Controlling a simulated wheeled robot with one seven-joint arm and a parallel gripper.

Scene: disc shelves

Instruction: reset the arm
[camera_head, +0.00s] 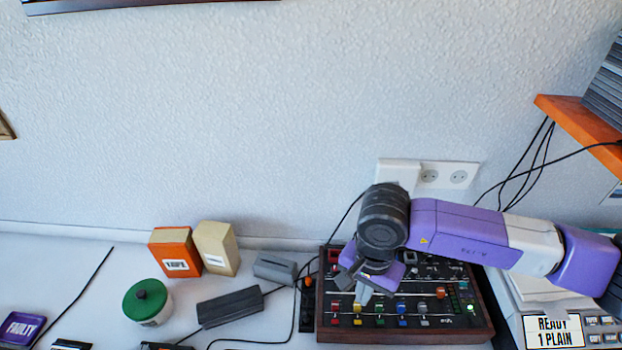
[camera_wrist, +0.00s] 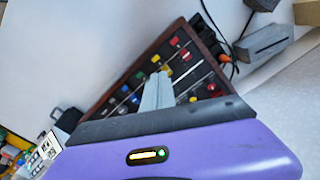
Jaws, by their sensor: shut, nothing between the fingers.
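My purple and white arm reaches in from the right in the head view. My gripper (camera_head: 364,293) hangs over the mixing panel (camera_head: 455,320), a dark box with a wooden rim and coloured knobs. The gripper's fingers are together with nothing between them. In the wrist view the grey fingers (camera_wrist: 157,92) point at the panel (camera_wrist: 135,72), which lies tilted in the picture. I cannot tell whether the fingertips touch a knob.
A grey device with a "READY 1 PLAIN" sign (camera_head: 553,331) stands right of the panel, below an orange shelf (camera_head: 575,116). A green-lidded jar (camera_head: 147,302), orange box (camera_head: 175,252), beige box (camera_head: 216,248), black adapter (camera_head: 230,306) and cables lie left.

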